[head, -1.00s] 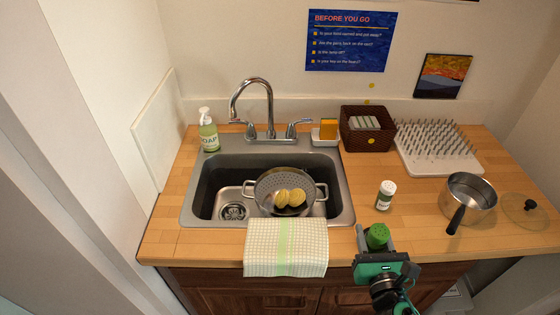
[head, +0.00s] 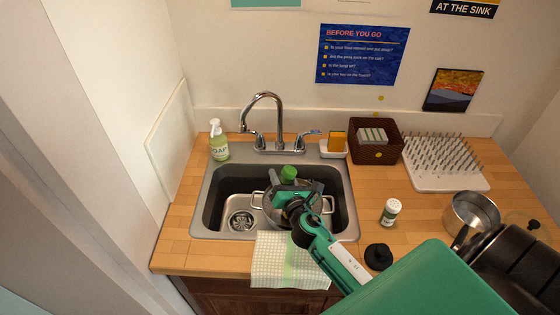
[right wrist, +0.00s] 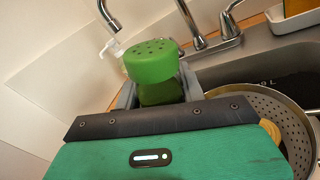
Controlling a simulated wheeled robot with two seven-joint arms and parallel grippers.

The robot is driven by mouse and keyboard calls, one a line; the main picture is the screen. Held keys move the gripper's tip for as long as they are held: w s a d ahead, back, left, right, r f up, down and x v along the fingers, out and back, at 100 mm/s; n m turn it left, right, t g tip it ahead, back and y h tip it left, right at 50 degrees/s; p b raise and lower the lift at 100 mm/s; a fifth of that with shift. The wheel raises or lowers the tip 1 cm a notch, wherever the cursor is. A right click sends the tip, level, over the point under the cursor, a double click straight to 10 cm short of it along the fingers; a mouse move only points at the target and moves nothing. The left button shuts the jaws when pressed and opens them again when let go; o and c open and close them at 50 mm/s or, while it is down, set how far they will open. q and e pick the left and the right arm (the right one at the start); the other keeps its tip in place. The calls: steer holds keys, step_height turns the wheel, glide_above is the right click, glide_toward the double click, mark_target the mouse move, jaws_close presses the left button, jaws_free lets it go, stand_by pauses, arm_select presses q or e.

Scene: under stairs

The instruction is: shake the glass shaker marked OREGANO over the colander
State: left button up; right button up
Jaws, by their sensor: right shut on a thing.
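A shaker with a green perforated cap (head: 288,173) is held in my right gripper (head: 290,190), with the cap upward. The cap also shows large in the right wrist view (right wrist: 152,62); the gripper hides most of the body, and no label can be read. In the head view the shaker appears in front of the metal colander (head: 270,216), which sits in the sink and is partly covered by the gripper. The right wrist view shows the colander (right wrist: 285,112) to the right of the shaker, apart from it. My left gripper is not in view.
A white-capped shaker (head: 391,212) stands on the counter, its label too small to read. A black round thing (head: 378,257), a pot (head: 470,212), a soap bottle (head: 219,142) and the faucet (head: 268,100) surround the work area. A checked towel (head: 275,262) hangs over the front edge.

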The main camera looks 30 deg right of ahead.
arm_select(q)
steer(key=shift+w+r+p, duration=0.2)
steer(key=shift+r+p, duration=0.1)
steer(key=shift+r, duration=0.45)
arm_select(e)
steer(key=shift+w+d+f+m+h, duration=0.15)
steer(key=shift+w+m, duration=0.3)
steer(key=shift+m, duration=3.05)
steer(key=shift+w+d+m+h, duration=0.15)
steer(key=shift+w+m, duration=0.3)
steer(key=shift+m, duration=3.05)
steer(key=shift+w+d+f+m, duration=0.15)
steer(key=shift+w+m, duration=0.3)
steer(key=shift+m, duration=3.05)
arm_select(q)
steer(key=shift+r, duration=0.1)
arm_select(e)
steer(key=shift+r, duration=0.15)
